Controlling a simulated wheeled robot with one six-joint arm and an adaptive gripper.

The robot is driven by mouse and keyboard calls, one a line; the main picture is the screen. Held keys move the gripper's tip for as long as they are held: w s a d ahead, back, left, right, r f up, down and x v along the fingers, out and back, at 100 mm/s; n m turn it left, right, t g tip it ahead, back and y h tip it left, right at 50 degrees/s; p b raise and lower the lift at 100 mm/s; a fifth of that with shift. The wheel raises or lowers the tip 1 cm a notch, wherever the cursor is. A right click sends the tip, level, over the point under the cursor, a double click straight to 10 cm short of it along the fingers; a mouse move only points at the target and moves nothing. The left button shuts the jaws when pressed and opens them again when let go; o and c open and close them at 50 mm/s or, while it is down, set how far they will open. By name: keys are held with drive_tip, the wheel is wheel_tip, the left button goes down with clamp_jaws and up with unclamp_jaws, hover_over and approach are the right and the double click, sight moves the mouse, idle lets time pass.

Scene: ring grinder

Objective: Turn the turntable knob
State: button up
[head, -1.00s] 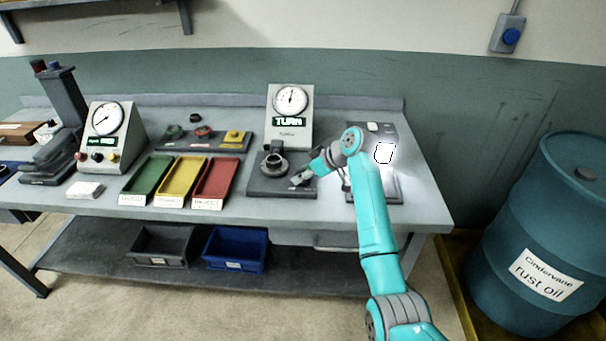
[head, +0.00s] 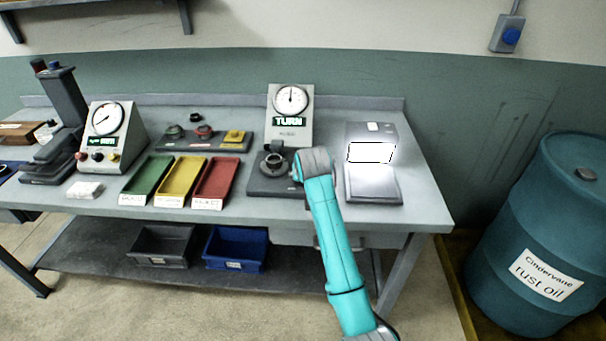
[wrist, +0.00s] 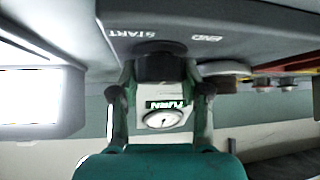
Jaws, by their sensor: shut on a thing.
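In the wrist view, my gripper (wrist: 160,72) has its two fingers on either side of a dark round knob (wrist: 160,62) and is shut on it. The knob sits on the front of a dark base with START and END lettering beside it. In the head view this turntable base (head: 262,186) carries a metal ring (head: 274,163). A dial gauge (head: 291,98) stands behind, its green display reading TURN; it also shows in the wrist view (wrist: 164,119). In the head view my arm link hides the knob and gripper.
A device with a brightly lit panel (head: 372,152) stands close to the right of my arm. Green, yellow and red trays (head: 180,180) lie to the left. A rack with several coloured pieces (head: 240,147) is behind them. A blue oil barrel (head: 545,230) stands at right.

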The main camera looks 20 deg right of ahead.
drive_tip(key=m+h, duration=0.2)
drive_tip(key=m, duration=0.1)
drive_tip(key=shift+a+m+g+h, duration=0.15)
drive_tip(key=shift+m+g+h, duration=0.25)
drive_tip(key=m+g+h, duration=0.1)
drive_tip(key=m+h, duration=0.1)
drive_tip(key=m, duration=0.1)
drive_tip(key=shift+w+m+g, duration=0.1)
drive_tip(key=shift+m+g, duration=0.2)
drive_tip(key=m+g+h, duration=0.1)
drive_tip(key=m, duration=0.1)
drive_tip(key=m+g+h, duration=0.1)
drive_tip(key=m+g, duration=0.1)
drive_tip(key=m, duration=0.1)
drive_tip(key=shift+m+g+h, duration=0.3)
drive_tip(key=shift+h, duration=0.1)
drive_tip(key=o, duration=1.1)
drive_tip(key=shift+o, duration=0.2)
drive_tip(key=v, duration=1.1)
drive_tip(key=shift+a+r, duration=0.25)
drive_tip(key=shift+r, duration=0.1)
